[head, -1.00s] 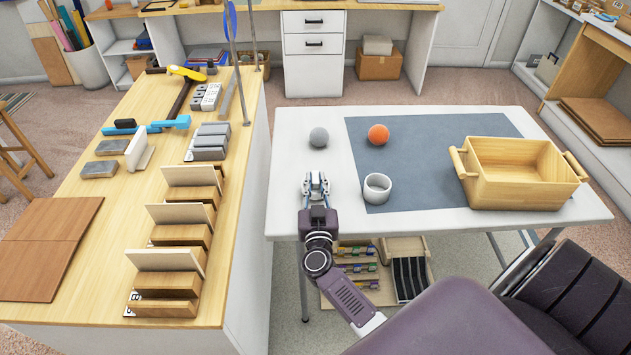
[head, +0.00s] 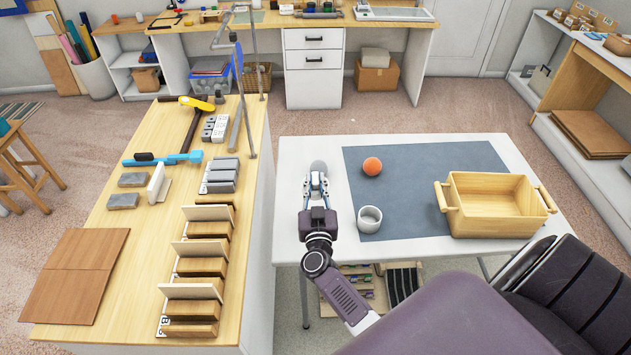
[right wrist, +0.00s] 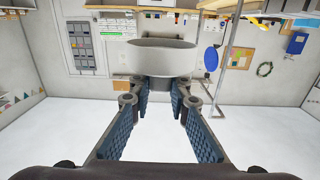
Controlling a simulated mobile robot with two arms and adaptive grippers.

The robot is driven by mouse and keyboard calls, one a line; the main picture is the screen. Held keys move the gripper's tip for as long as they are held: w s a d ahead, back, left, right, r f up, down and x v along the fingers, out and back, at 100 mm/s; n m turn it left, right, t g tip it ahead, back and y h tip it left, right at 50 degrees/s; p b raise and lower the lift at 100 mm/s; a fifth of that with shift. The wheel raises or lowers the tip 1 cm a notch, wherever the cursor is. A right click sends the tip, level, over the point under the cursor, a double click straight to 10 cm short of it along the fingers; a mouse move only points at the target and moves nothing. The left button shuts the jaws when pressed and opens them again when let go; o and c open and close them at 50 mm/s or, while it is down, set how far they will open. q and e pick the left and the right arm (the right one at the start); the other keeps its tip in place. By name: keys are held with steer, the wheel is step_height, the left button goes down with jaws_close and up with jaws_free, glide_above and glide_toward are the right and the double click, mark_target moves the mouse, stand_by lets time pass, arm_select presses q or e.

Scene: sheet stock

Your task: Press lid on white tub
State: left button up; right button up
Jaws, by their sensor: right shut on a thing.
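The white tub (head: 369,218) stands upright and open-topped on the near left corner of the grey mat. A grey round piece (head: 318,167), which looks like the lid, is at the tips of my right gripper (head: 316,182), left of the mat. In the right wrist view the lid (right wrist: 162,58) shows as a wide round disc with a rim, gripped at its near side between the fingertips of my right gripper (right wrist: 161,88). The tub is to the right of this gripper and apart from it. My left gripper is not in view.
An orange ball (head: 372,166) lies on the grey mat (head: 430,170) behind the tub. A wooden crate (head: 493,232) with handles stands to the right on the white table (head: 290,180). A wooden counter (head: 100,230) with blocks and tools is at the left.

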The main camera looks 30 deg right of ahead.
mark_target(316, 181)
steer(key=shift+r+p, duration=0.3)
steer(key=shift+r, duration=3.35)
steer(key=shift+f, duration=0.15)
